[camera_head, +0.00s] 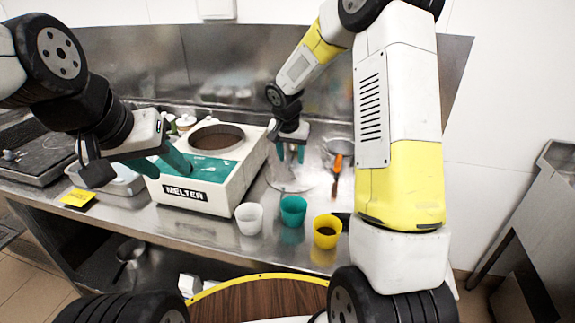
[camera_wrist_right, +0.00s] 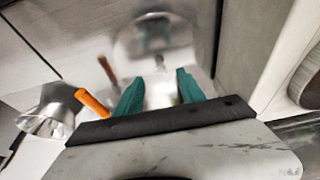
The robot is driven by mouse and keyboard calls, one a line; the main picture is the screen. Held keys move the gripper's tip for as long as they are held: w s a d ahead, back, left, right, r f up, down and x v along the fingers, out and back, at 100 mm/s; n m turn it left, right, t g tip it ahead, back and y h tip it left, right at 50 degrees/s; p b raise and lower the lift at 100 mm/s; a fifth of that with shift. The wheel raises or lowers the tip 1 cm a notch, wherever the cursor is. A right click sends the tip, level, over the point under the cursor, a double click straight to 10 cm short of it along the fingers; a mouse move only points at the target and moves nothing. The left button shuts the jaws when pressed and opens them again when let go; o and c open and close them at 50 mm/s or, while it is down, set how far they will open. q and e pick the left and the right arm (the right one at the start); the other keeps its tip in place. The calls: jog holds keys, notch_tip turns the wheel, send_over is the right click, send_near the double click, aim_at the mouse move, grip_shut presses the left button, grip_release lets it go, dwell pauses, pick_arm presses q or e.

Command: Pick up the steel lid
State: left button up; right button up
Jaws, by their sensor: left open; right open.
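The steel lid (camera_head: 290,185) is a shiny round disc lying on the steel counter, just right of the melter. My right gripper (camera_head: 290,154) points down above it, open, with green fingers apart. In the right wrist view, the open fingers (camera_wrist_right: 158,92) frame bright steel, and a small knob-like shape shows just beyond their tips. Reflections there blur the lid's outline, and I cannot tell whether the fingers touch it. My left gripper (camera_head: 162,164) is open and empty at the left side of the melter.
The white melter (camera_head: 223,185) with its round opening stands left of the lid. White (camera_head: 249,218), teal (camera_head: 293,210) and yellow (camera_head: 327,231) cups stand along the front.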

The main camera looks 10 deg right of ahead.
aim_at(293, 168)
jog(key=x, duration=0.6)
jog(key=shift+w+d+r, duration=0.1)
jog(key=shift+w, duration=0.15)
grip_shut()
